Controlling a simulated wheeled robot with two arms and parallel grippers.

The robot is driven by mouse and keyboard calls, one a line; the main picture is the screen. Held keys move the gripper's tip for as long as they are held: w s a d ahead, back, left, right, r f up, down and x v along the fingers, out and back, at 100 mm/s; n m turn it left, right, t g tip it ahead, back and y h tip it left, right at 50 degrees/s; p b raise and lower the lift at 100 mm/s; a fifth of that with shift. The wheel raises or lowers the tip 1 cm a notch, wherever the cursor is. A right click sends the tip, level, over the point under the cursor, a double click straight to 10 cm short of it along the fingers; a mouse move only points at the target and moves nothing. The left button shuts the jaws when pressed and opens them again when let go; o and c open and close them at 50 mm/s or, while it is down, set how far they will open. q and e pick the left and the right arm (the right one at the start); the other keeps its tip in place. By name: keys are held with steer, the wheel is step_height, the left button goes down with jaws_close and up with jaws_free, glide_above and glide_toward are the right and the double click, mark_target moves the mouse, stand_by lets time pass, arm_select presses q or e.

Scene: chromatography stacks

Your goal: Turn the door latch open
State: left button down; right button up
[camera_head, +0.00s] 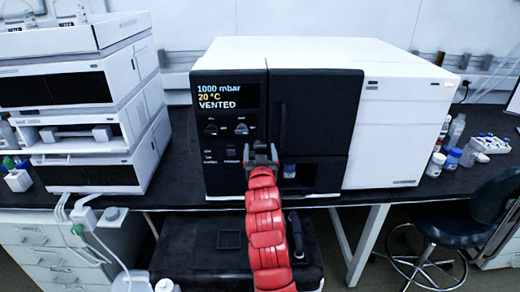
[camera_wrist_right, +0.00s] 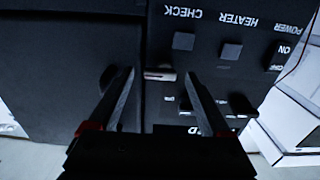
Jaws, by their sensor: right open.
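The instrument's black door (camera_head: 320,110) is closed beside the control panel (camera_head: 215,130), whose display reads 1000 mbar, 20 °C, VENTED. My right gripper (camera_head: 261,154) is at the panel's lower right, near the seam with the door. In the right wrist view, where the lettering is upside down, the right gripper (camera_wrist_right: 160,74) is open. A small light-edged piece, apparently the latch (camera_wrist_right: 160,75), shows between its fingers beside the seam. I cannot tell whether either finger touches it. The gripper hides this area in the head view. My left gripper is not in view.
Switches (camera_wrist_right: 231,51) sit close to the fingers on the panel. A blue-capped vial (camera_head: 289,171) stands in the opening below the door. Stacked white modules (camera_head: 85,120) stand to the left. Bottles (camera_head: 452,158) stand on the bench at right, and a stool (camera_head: 460,215) is in front.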

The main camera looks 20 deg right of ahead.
steer(key=shift+w, duration=0.2)
jaws_close()
stand_by(0.4)
